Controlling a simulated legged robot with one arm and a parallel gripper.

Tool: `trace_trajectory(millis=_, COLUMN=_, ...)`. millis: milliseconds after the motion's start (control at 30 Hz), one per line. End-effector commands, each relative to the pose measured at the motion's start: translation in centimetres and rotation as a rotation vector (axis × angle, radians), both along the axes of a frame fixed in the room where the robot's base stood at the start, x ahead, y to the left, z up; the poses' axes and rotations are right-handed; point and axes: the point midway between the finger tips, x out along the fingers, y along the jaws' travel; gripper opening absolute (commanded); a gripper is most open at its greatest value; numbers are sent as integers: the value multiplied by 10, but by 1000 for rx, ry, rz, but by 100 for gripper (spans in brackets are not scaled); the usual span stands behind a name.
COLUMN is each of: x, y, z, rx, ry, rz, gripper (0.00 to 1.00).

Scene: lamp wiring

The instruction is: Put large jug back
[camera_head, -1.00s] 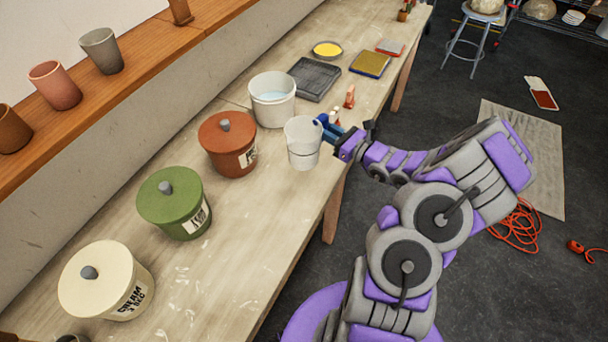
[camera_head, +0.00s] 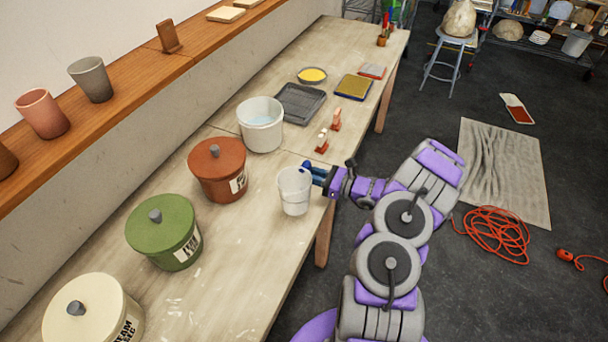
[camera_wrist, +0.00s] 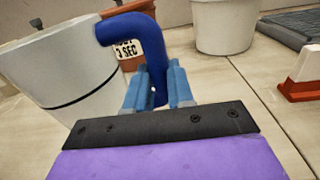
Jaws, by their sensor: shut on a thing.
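The large jug (camera_head: 294,194) is a white, slightly translucent cup shape near the front edge of the table. My gripper (camera_head: 314,172) is at its right side, shut on the jug's blue handle. In the wrist view the jug (camera_wrist: 65,75) fills the left side, with a dark line around it. The blue handle (camera_wrist: 150,50) stands between the two blue-grey fingers of my gripper (camera_wrist: 157,88). The jug looks upright. I cannot tell whether its base touches the table.
The worktable (camera_head: 240,245) holds a white bucket (camera_head: 261,128) of pale liquid and lidded red (camera_head: 217,175), green (camera_head: 165,235) and cream (camera_head: 95,315) pots. Small red-and-white items (camera_head: 329,130) stand behind the jug. A dark tray (camera_head: 300,103) lies farther back. Bare tabletop lies in front of the pots.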

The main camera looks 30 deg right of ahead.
Motion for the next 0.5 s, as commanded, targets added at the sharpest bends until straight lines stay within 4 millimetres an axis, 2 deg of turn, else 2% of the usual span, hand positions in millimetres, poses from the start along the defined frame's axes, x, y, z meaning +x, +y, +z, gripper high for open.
trace_trajectory(millis=100, x=24, y=-1, z=-4, rx=-1, ry=0, rz=3, gripper=0)
trace_trajectory(millis=200, x=36, y=-5, z=-5, rx=0, ry=0, rz=1, gripper=0)
trace_trajectory(millis=467, x=52, y=-4, z=-7, rx=3, ry=-2, rz=0, gripper=0)
trace_trajectory(millis=500, x=51, y=-5, z=-15, rx=5, ry=2, rz=-2, gripper=0)
